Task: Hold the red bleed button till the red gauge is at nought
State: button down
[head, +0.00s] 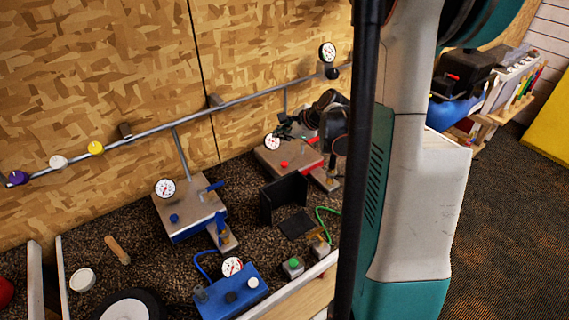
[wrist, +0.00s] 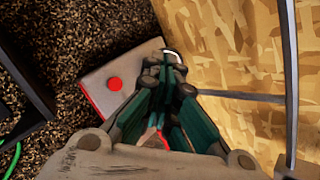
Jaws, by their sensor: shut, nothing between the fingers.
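The red bleed button (head: 284,164) sits on top of a grey box with a red edge (head: 268,157) by the back wall. In the wrist view, the button (wrist: 115,84) is uncovered, left of my fingers. My gripper (head: 285,131) is shut and empty over the back of this box, close to the gauge and apart from the button. In the wrist view, the closed fingertips (wrist: 164,58) hide most of the gauge. The red-side gauge (head: 271,141) has a white dial; its needle is too small to read. A red lever (head: 312,140) is at the box's right.
A similar box with a blue button (head: 174,218), a gauge (head: 165,188) and a blue lever stands to the left. A blue unit (head: 230,292) with a gauge is in front. A black bracket (head: 284,198) stands before the red-edged box. A pipe (head: 230,103) runs along the wall.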

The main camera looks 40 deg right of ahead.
aim_at(283, 165)
jog(key=shift+f+b, duration=3.2)
jog(key=shift+f, duration=1.2)
jog(key=shift+f+b, duration=0.4)
jog(key=shift+b, duration=0.05)
jog(key=shift+f+b, duration=0.5)
jog(key=shift+r, duration=0.1)
jog(key=shift+r+p, duration=0.65)
jog(key=shift+r, duration=0.25)
jog(key=shift+r+p, duration=1.65)
jog(key=shift+r, duration=0.8)
